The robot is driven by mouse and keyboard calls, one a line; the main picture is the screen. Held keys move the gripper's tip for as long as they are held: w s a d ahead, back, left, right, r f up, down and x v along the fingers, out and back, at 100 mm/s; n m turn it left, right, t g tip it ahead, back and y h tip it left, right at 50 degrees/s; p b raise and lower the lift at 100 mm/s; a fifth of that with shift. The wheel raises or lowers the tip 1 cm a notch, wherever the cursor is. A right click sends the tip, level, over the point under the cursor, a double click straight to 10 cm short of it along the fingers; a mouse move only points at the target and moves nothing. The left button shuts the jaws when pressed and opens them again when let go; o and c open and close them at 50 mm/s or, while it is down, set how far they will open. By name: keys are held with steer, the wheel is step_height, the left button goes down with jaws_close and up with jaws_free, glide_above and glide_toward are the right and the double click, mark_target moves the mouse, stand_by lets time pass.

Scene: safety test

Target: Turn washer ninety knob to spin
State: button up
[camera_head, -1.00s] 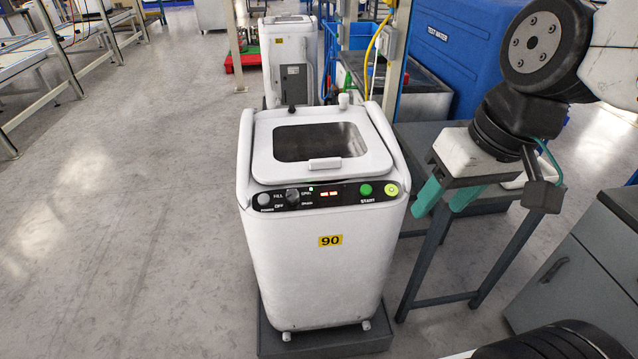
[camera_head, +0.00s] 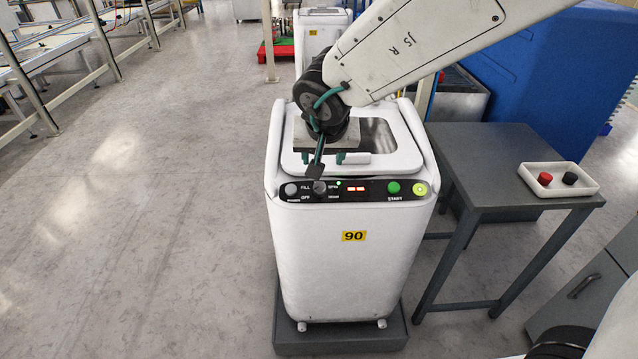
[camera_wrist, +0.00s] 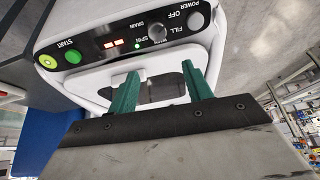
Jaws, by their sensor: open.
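Washer 90 (camera_head: 345,275) is a white top-loader with a yellow 90 label and a black front panel. Its grey mode knob (camera_head: 319,187) sits left of the red display among the words FILL, OFF, SPIN and DRAIN; its pointer direction is too small to tell. The knob shows clearly in the wrist view (camera_wrist: 158,34). My gripper (camera_head: 335,157) is over the washer lid, behind the panel in the head view, partly hidden by my wrist. In the wrist view its teal fingers (camera_wrist: 160,72) are apart and empty, with the knob beyond the gap, not between them.
The power button (camera_head: 291,189) is left of the knob; the green START button (camera_head: 393,187) and a yellow-ringed button (camera_head: 420,189) are right. A grey table (camera_head: 480,150) with a white tray (camera_head: 530,178) of red and black knobs stands right. Open floor lies left.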

mark_target(319, 186)
steer(key=shift+g, duration=0.6)
steer(key=x, duration=0.3)
steer(key=s+x, duration=0.1)
steer(key=x, duration=0.4)
steer(key=shift+s+a+f, duration=0.25)
steer(key=shift+a+f, duration=0.05)
steer(key=shift+f, duration=0.4)
steer(key=c, duration=1)
